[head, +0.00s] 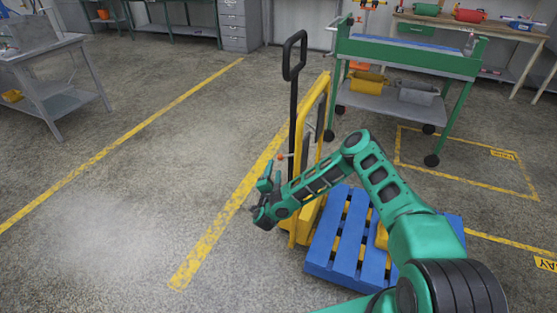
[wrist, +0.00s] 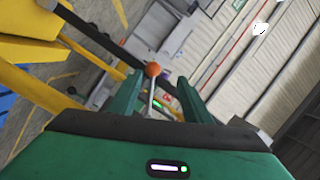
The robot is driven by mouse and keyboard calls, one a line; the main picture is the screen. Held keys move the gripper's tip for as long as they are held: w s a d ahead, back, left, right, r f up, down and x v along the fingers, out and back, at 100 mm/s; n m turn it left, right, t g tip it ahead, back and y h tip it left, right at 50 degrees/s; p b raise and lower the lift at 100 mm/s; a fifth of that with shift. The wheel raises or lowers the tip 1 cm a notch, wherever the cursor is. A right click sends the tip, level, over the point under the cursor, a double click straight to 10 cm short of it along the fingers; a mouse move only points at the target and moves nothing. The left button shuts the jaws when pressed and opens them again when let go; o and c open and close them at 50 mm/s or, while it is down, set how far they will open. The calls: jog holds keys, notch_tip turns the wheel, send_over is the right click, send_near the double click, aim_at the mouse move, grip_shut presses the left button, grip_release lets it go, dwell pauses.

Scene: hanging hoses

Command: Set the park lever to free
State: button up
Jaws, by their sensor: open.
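The park lever (wrist: 152,69) is a thin metal rod with an orange ball knob. In the wrist view the knob shows between and beyond the two green fingers of my gripper (wrist: 157,86), which are apart with nothing clamped. In the head view the small red knob (head: 281,157) shows beside the yellow pallet truck (head: 320,105), just above my gripper (head: 266,183). The truck has a tall black handle (head: 294,60). Whether a finger touches the lever cannot be told. The lever's base is hidden behind my gripper.
A blue pallet (head: 345,235) lies on the floor behind my arm, by the truck. A green cart (head: 410,60) with bins stands at the back right. A grey table (head: 45,65) is at the left. Open floor with yellow lines lies left of the truck.

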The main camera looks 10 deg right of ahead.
aim_at(280, 160)
jog(key=shift+m+h, duration=0.3)
jog(key=shift+h, duration=0.1)
jog(key=x, duration=0.6)
jog(key=d+f+x, duration=0.1)
jog(key=x, duration=0.3)
jog(key=shift+f, duration=0.1)
